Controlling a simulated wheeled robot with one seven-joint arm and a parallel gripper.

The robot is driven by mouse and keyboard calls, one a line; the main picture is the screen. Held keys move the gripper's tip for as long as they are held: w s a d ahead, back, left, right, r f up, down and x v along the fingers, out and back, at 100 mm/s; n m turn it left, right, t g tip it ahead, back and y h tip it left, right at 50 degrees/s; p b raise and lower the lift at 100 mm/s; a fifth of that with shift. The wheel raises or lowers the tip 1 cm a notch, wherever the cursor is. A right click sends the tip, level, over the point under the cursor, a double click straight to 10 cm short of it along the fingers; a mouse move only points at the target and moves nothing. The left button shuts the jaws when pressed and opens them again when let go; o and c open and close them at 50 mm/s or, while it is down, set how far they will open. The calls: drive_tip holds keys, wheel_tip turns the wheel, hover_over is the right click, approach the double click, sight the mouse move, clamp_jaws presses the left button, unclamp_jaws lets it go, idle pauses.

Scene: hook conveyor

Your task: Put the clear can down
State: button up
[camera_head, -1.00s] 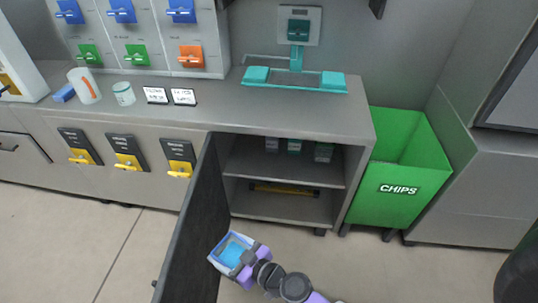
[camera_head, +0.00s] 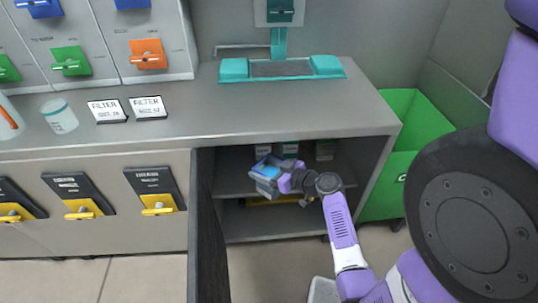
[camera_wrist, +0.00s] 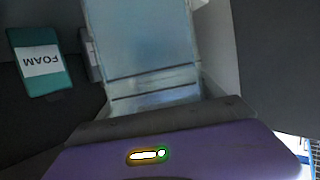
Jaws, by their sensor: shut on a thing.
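The clear can (camera_wrist: 140,40) is a translucent pale-blue box shape that fills the middle of the wrist view. My gripper (camera_head: 274,178) is shut on it at the mouth of the open cabinet (camera_head: 365,185), level with the upper shelf. In the head view the clear can (camera_head: 266,168) shows at the end of my gripper. The fingertips are not clearly seen, and I cannot tell whether the can touches the shelf.
Another can (camera_head: 325,150) stands at the right of the upper shelf. The dark cabinet door (camera_head: 205,235) hangs open at left. A green bin (camera_head: 385,180) stands at right.

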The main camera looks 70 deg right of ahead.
drive_tip(key=shift+w+d, duration=0.25)
drive_tip(key=shift+d, duration=0.75)
drive_tip(key=r+b+x, duration=0.1)
drive_tip(key=x, duration=1.6)
drive_tip(key=shift+w+d+r, duration=0.25)
drive_tip(key=shift+w+d, duration=0.05)
drive_tip(key=shift+w, duration=0.1)
drive_tip(key=shift+f+b, duration=0.2)
drive_tip(key=shift+b, duration=0.3)
drive_tip(key=o, duration=2.1)
